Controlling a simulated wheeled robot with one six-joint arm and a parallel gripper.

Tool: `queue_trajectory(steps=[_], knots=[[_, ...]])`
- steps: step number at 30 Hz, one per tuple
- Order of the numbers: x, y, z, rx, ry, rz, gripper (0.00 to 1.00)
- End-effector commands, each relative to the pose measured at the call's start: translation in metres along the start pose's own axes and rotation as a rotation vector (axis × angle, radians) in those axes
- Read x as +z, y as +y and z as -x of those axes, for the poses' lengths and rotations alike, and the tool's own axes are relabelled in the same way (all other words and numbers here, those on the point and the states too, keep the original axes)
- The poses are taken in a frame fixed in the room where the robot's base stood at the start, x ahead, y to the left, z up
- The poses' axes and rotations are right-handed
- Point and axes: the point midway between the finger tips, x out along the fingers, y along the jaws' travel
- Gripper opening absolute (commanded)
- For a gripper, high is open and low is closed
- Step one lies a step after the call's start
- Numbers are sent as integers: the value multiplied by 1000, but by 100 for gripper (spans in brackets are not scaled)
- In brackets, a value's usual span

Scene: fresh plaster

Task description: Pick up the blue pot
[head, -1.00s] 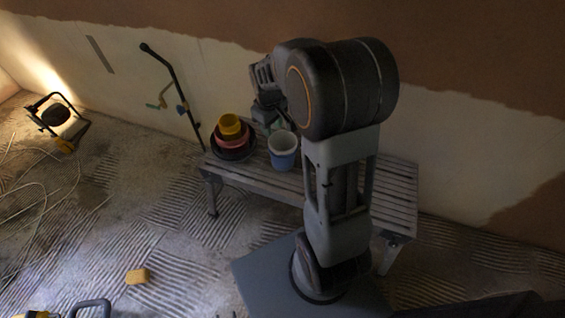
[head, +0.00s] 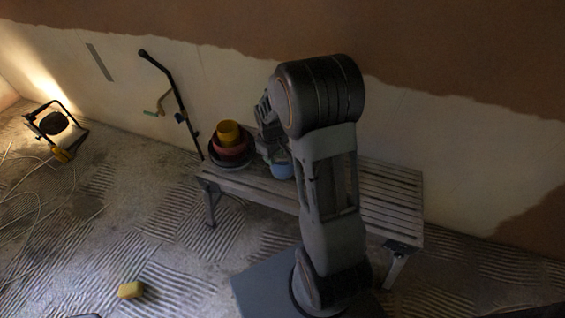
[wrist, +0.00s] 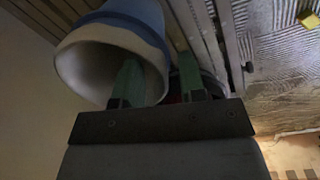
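The blue pot (head: 281,171) stands on the slatted bench, partly hidden by my arm in the head view. In the wrist view the blue pot (wrist: 151,15) shows a pale rim and a whitish inside, with its mouth facing the camera. My gripper (wrist: 160,70) has two green fingers set apart. The left finger overlaps the pot's mouth and seems to be inside it, and the right finger is outside the wall. The rim lies between them, with a gap to the right finger.
A stack of yellow, reddish and dark vessels (head: 229,143) stands left of the pot, close to my gripper. The bench (head: 385,195) is clear on its right. A black pole leans on the wall behind. A yellow sponge (head: 131,290) and a work lamp (head: 55,128) are on the floor.

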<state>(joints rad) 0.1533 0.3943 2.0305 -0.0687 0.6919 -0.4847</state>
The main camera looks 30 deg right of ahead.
Motion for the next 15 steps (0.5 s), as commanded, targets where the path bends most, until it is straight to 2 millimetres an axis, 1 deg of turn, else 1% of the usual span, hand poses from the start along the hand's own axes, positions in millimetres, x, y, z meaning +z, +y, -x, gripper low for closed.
queue_trajectory(steps=[1, 3, 6, 13, 14, 15], knots=[[1, -1, -11, -1, -2, 0, 38], [2, -1, -21, -2, -3, 0, 38], [1, -1, -31, -1, -1, -1, 38], [1, -1, -32, 0, 0, -1, 38], [1, -1, -32, 0, 0, -1, 37], [1, -1, -32, 0, 0, 0, 33]])
